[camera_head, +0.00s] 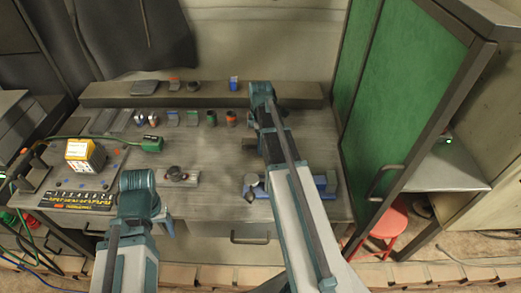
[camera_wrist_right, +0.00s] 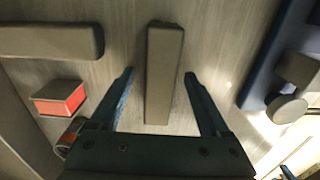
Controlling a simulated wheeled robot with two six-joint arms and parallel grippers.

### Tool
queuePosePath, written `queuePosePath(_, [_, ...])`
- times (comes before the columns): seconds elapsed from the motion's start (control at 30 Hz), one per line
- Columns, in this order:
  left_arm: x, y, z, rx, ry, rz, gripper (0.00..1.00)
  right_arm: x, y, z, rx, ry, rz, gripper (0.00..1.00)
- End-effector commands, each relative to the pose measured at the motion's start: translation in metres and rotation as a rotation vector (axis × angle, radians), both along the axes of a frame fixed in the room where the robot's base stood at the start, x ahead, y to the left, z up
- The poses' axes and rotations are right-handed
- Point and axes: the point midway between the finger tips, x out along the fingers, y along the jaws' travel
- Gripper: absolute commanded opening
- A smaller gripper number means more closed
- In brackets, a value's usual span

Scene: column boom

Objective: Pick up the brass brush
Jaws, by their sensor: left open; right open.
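A long grey-brown block (camera_wrist_right: 164,75) lies on the bench between my right fingers in the right wrist view. It may be the brass brush seen from above; no bristles or brass colour show. In the head view a dark piece (camera_head: 248,144), likely the same block, sticks out left of my right arm. My right gripper (camera_wrist_right: 160,85) is open, one finger on each side of the block with a gap to both. My left gripper (camera_head: 166,223) is open and empty at the bench's front edge, far from the block.
A blue vise (camera_head: 320,186) stands right of my right arm. Small coloured items (camera_head: 211,118) line the back of the bench (camera_head: 215,180). A red-ended box (camera_wrist_right: 60,97) and a dark bar (camera_wrist_right: 50,41) lie left in the wrist view. A green cabinet door (camera_head: 410,85) bounds the right.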

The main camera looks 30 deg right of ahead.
Motion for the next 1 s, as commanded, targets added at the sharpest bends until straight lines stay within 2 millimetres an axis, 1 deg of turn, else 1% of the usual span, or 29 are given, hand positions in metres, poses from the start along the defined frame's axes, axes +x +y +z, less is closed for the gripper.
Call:
queuePosePath(0.03, [0.0000, 0.0000, -0.0031, 0.000, 0.000, 0.000, 0.75, 0.0001, 0.0001, -0.0031, 0.000, 0.000, 0.000, 0.80])
queuePosePath(0.33, [0.0000, 0.0000, -0.0012, 0.000, 0.000, 0.000, 0.75, 0.0001, 0.0002, -0.0012, 0.000, 0.000, 0.000, 0.80])
queuePosePath(1.0, [0.0000, 0.0000, -0.0061, 0.000, 0.000, 0.000, 0.75, 0.0001, 0.0002, -0.0061, 0.000, 0.000, 0.000, 0.80])
